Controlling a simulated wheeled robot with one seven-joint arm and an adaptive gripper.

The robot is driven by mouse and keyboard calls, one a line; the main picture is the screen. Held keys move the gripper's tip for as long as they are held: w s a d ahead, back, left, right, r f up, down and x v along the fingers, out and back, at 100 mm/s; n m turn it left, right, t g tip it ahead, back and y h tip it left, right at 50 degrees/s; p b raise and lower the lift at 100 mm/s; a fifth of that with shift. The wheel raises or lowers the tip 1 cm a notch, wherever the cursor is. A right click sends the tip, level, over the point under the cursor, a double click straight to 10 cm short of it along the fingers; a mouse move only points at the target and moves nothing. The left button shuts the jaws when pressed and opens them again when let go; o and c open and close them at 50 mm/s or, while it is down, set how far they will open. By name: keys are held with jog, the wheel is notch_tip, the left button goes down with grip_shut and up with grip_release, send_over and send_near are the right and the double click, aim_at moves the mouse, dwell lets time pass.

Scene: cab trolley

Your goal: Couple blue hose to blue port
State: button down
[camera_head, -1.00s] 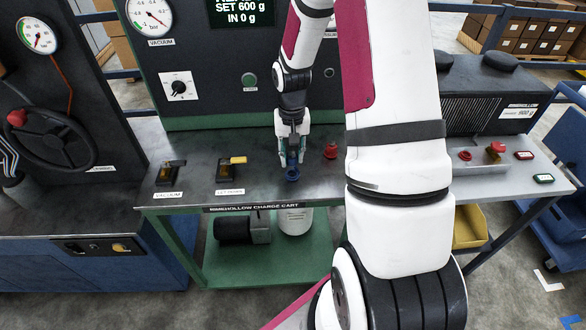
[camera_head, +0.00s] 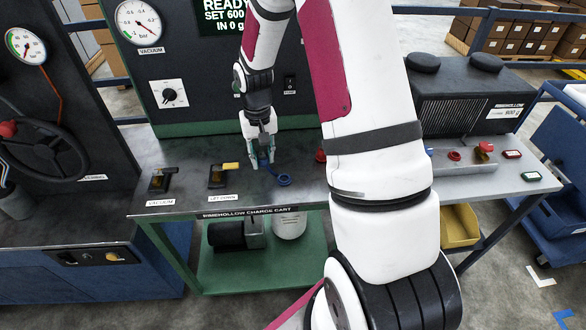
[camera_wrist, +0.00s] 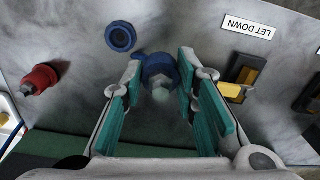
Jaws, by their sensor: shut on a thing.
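My gripper (camera_head: 262,158) is over the cart's worktop, shut on a blue hose coupling (camera_head: 265,163). In the wrist view the blue coupling (camera_wrist: 158,70) sits between the green-padded fingers (camera_wrist: 160,98), with a pale tip showing. A round blue ring-shaped fitting (camera_head: 284,180) is on the worktop, apart from the gripper, just right of it and nearer; it also shows in the wrist view (camera_wrist: 120,36). The rest of the hose is not clearly visible.
A red coupling (camera_head: 320,156) stands on the worktop, partly behind my arm. The dark panel (camera_head: 205,93) rises behind. My arm hides much of the right side.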

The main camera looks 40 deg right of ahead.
jog(key=w+a+n, duration=0.2)
jog(key=a, duration=0.4)
jog(key=w+a+r+n, duration=0.1)
jog(key=w+a+n, duration=0.1)
jog(key=a, duration=0.5)
jog(key=shift+w+a+r+n, duration=0.25)
jog(key=shift+w+n, duration=0.15)
jog(key=shift+w, duration=0.4)
